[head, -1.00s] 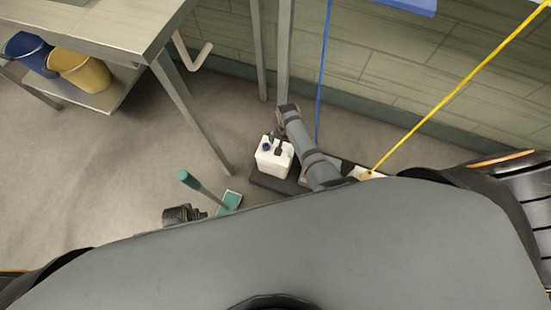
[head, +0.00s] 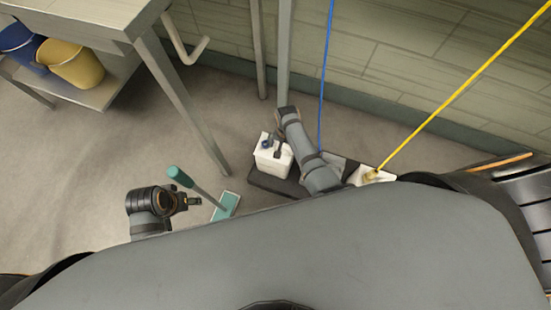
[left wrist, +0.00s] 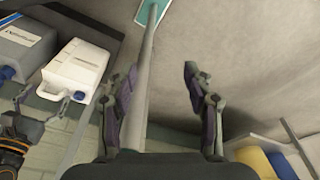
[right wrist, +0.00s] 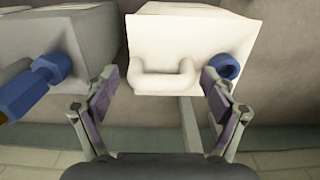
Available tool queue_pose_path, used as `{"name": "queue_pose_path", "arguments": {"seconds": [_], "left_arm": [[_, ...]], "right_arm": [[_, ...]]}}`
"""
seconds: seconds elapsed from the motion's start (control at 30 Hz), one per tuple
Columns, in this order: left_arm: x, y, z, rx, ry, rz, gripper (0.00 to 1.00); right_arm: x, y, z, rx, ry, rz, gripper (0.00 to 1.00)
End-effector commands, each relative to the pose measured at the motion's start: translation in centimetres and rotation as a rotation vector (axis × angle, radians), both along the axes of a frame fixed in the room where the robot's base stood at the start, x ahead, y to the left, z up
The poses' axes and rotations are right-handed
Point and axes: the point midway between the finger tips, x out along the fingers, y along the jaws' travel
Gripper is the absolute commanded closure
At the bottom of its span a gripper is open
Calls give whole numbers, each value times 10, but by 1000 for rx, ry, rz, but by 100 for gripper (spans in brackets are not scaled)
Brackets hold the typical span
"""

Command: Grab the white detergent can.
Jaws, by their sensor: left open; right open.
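The white detergent can (head: 268,160) stands upright on a dark low base in the head view, with a blue cap. Its top handle (right wrist: 165,78) and white body (right wrist: 190,35) show in the right wrist view. My right gripper (right wrist: 158,75) is open, its fingers apart on either side of the handle; I cannot tell whether they touch the can. My left gripper (head: 192,201) is open and empty, left of the can. In the left wrist view its fingers (left wrist: 162,70) are spread, with a mop pole beyond them, and the can (left wrist: 78,68) stands to the left.
A grey can (left wrist: 24,48) with a blue cap stands beside the white one. A mop with a green handle end and head (head: 226,206) stands near my left gripper. A metal table (head: 85,20) is at upper left, with blue and yellow buckets (head: 70,63) on its shelf.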

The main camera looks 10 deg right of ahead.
Motion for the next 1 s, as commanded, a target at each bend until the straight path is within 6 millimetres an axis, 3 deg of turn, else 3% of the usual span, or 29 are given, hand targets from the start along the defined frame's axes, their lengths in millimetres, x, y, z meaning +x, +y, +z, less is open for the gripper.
{"name": "queue_pose_path", "arguments": {"seconds": [0.17, 0.8, 1.0], "left_arm": [[0, 0, 1, 0, 0, 0, 48], [0, 0, 0, 0, -1, 0, 48], [0, 0, 0, 0, -1, 0, 48]], "right_arm": [[0, 0, 1, 0, 0, 0, 15], [0, 0, 1, 0, 0, 0, 100], [0, 0, 1, 1, -1, 0, 100]]}}
